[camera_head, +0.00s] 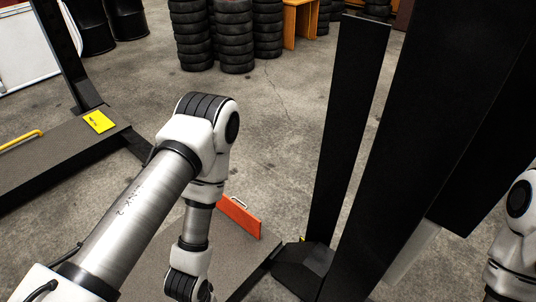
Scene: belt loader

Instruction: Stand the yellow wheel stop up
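A flat yellow plate (98,121) with a small black mark lies on the dark platform at the left; I cannot tell whether it is the wheel stop or a label. A yellow bar (20,140) lies low along the same platform, cut by the left picture edge. My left arm crosses the middle and bends down to the bottom edge; its gripper is out of view. Only part of my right arm shows at the right edge, and its gripper is out of view.
An orange panel (239,216) with a metal handle stands on the nearer platform (150,260), beside my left arm. Tall black posts (350,120) rise at the right. Stacked tires (234,35) and black drums (92,25) stand at the back. The concrete floor (275,125) between is clear.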

